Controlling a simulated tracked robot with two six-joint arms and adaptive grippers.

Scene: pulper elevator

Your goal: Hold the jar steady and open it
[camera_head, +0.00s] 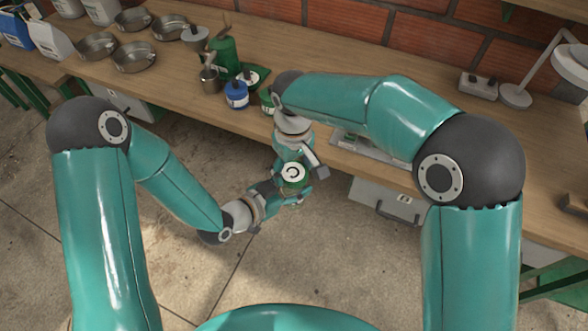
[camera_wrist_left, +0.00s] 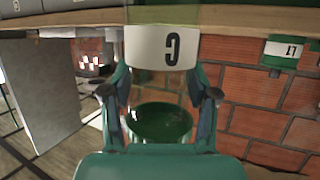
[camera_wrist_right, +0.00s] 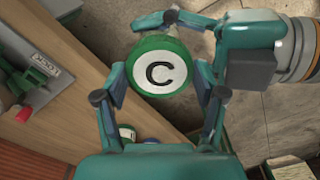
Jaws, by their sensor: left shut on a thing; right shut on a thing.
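The jar (camera_head: 292,174) is in mid-air in front of the workbench, with a white top bearing a black C and a green rim. The right wrist view shows this top (camera_wrist_right: 160,72) face on. My left gripper (camera_head: 290,194) is shut on the jar from the lower left. My right gripper (camera_head: 303,168) is shut on the jar's top end from the bench side. The seam between lid and body is hidden.
The wooden workbench (camera_head: 330,70) runs along the brick wall. Metal pans (camera_head: 134,56), a blue-lidded jar (camera_head: 236,94) and a green container (camera_head: 224,56) stand on its left part. A lamp (camera_head: 516,95) stands at the right. Open concrete floor lies below the jar.

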